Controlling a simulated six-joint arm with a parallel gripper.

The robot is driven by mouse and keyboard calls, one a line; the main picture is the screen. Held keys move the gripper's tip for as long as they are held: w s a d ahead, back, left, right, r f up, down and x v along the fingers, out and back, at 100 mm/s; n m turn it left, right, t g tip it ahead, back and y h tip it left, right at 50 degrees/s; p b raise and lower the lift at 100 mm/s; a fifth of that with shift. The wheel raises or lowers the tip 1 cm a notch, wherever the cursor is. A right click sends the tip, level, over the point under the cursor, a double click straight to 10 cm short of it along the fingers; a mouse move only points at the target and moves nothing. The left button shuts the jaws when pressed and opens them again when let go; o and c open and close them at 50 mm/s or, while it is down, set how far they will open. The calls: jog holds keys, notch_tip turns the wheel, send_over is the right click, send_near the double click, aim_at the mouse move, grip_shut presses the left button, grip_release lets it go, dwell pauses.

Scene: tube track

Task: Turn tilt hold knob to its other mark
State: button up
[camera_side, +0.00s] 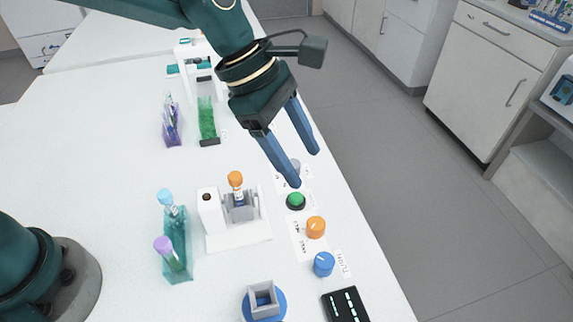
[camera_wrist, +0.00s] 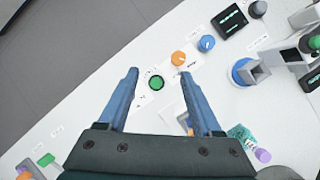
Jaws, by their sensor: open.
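Several knobs line the front strip of the bench; their labels are too small to read, so I cannot tell which is the tilt hold knob. An orange knob (camera_side: 316,227) has a pale pointer line and marks on a white label. A blue knob (camera_side: 323,264) with a pale line is nearer the camera. A grey knob (camera_side: 295,165) is partly hidden behind a finger. The orange knob (camera_wrist: 178,58) and blue knob (camera_wrist: 207,43) also show in the wrist view. My gripper (camera_side: 307,168) is open and empty above the strip, its fingers (camera_wrist: 160,75) to either side of the green button in the wrist view.
A green button (camera_side: 296,201) sits beside the orange knob. A white holder (camera_side: 240,232) with an orange-capped tube, a teal rack (camera_side: 178,245), a blue round base (camera_side: 250,307) and a black panel (camera_side: 345,305) stand nearby. The bench edge is to the right.

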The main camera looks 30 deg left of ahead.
aim_at(315, 222)
jog(key=shift+g+y, duration=0.3)
jog(key=shift+g, duration=0.5)
jog(key=x, duration=0.3)
jog(key=s+x, duration=0.1)
jog(key=x, duration=0.2)
jog(key=s+x, duration=0.1)
jog(key=x, duration=0.2)
jog(key=shift+f, duration=0.3)
jog(key=shift+d+f, duration=0.3)
jog(key=shift+f, duration=0.25)
grip_shut()
